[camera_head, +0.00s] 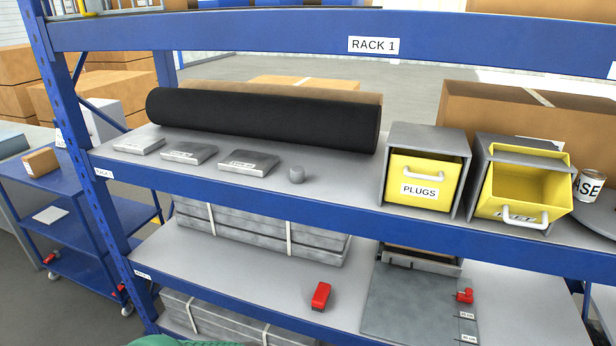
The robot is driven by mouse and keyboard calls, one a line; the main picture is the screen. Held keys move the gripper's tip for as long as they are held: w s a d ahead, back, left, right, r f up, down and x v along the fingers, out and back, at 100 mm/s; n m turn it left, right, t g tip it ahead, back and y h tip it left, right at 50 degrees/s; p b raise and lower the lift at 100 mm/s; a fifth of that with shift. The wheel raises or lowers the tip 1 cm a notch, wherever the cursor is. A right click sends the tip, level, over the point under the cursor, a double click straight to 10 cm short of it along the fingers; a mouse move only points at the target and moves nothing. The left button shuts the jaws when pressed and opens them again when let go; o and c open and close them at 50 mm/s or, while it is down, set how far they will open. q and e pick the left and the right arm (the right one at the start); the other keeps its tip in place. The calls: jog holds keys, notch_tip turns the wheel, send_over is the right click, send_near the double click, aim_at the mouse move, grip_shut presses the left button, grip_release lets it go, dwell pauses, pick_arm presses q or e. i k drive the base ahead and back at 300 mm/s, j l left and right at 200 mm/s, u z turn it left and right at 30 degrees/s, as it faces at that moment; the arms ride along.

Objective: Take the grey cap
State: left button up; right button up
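The grey cap (297,174) is a small rounded grey piece on the upper shelf of the blue rack. It stands near the shelf's front edge, in front of the long black roll. It is right of the flat grey labelled pieces and left of the yellow PLUGS drawer. Nothing touches it. Neither of my grippers shows in the head view.
A black roll (262,121) lies behind the cap. Flat grey pieces (249,161) lie to its left. The PLUGS drawer (420,181) and an open yellow drawer (522,190) stand to its right. A blue beam (280,31) crosses above the shelf. A red item (320,296) lies on the shelf below.

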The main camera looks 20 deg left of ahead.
aim_at(298, 172)
jog(key=i+j+z, duration=0.15)
jog(key=j, duration=0.55)
jog(key=i+j+z, duration=0.15)
jog(key=j, duration=0.5)
jog(key=j+z, duration=0.1)
jog(key=j, duration=0.6)
